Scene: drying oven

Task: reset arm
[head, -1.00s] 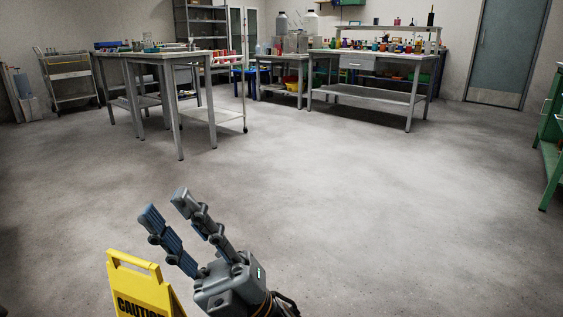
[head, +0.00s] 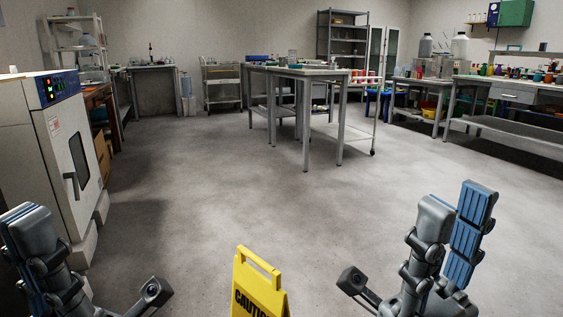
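My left gripper (head: 32,218) stands at the lower left edge, fingers pointing up, in front of the drying oven (head: 75,150). It is partly cut off by the frame, and whether its fingers are apart is not clear. My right gripper (head: 456,208) stands at the lower right, fingers pointing up, with a gap between the grey finger and the blue-padded one. It is open and nothing shows between its fingers. The white oven has a dark door window, a handle and a blue control panel; its door looks closed.
A yellow caution sign (head: 258,285) stands on the floor between my grippers. A grey table (head: 300,72) with small items stands mid-room. Workbenches (head: 510,97) with bottles line the right; a cart (head: 221,85) and shelves are at the back. The middle floor is clear.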

